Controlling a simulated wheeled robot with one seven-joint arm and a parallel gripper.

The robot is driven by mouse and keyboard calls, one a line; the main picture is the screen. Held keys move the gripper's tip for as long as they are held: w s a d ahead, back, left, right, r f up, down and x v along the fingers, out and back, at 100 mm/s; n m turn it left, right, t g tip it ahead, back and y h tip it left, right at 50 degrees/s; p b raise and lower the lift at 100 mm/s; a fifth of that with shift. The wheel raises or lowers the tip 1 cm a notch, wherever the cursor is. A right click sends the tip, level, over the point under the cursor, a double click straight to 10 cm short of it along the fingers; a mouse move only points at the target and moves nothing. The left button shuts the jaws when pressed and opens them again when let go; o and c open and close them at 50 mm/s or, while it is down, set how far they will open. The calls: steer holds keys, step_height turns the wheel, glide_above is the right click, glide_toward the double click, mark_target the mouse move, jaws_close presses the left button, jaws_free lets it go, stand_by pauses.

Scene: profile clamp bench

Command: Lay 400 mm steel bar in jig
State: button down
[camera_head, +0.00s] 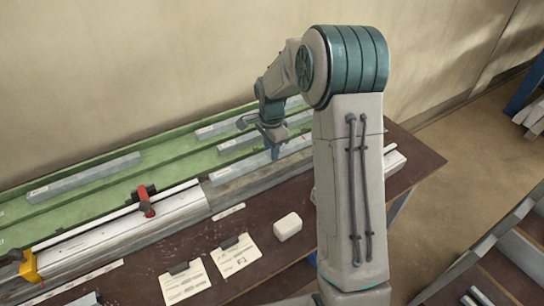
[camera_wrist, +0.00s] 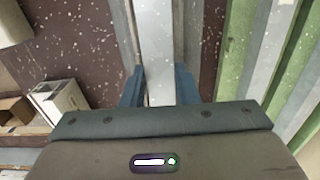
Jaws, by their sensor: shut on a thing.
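My gripper (camera_head: 274,152) points down over the far part of the jig, right of the red clamp. In the wrist view its two blue fingers (camera_wrist: 160,88) are shut on a pale steel bar (camera_wrist: 156,45), one on each side. The bar runs lengthwise between grey rails of the jig (camera_wrist: 190,30). In the head view the jig (camera_head: 172,215) is a long pale profile along the bench, and the bar (camera_head: 245,182) lines up with it. I cannot tell whether the bar touches the jig bed. My arm hides part of the jig's right end.
A green tray (camera_head: 75,172) behind the jig holds several grey bars (camera_head: 85,178). A red clamp (camera_head: 146,201) and a yellow stop (camera_head: 29,267) sit on the jig's left part. A white block (camera_head: 288,226) and two clipped cards (camera_head: 236,256) lie on the brown bench in front.

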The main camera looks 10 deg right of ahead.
mark_target(272, 169)
step_height(272, 169, down, 4)
steer(key=shift+r+p, duration=0.1)
steer(key=shift+p, duration=0.25)
steer(key=shift+s+f+b, duration=0.1)
steer(key=shift+f+b, duration=0.45)
steer(key=shift+b, duration=0.05)
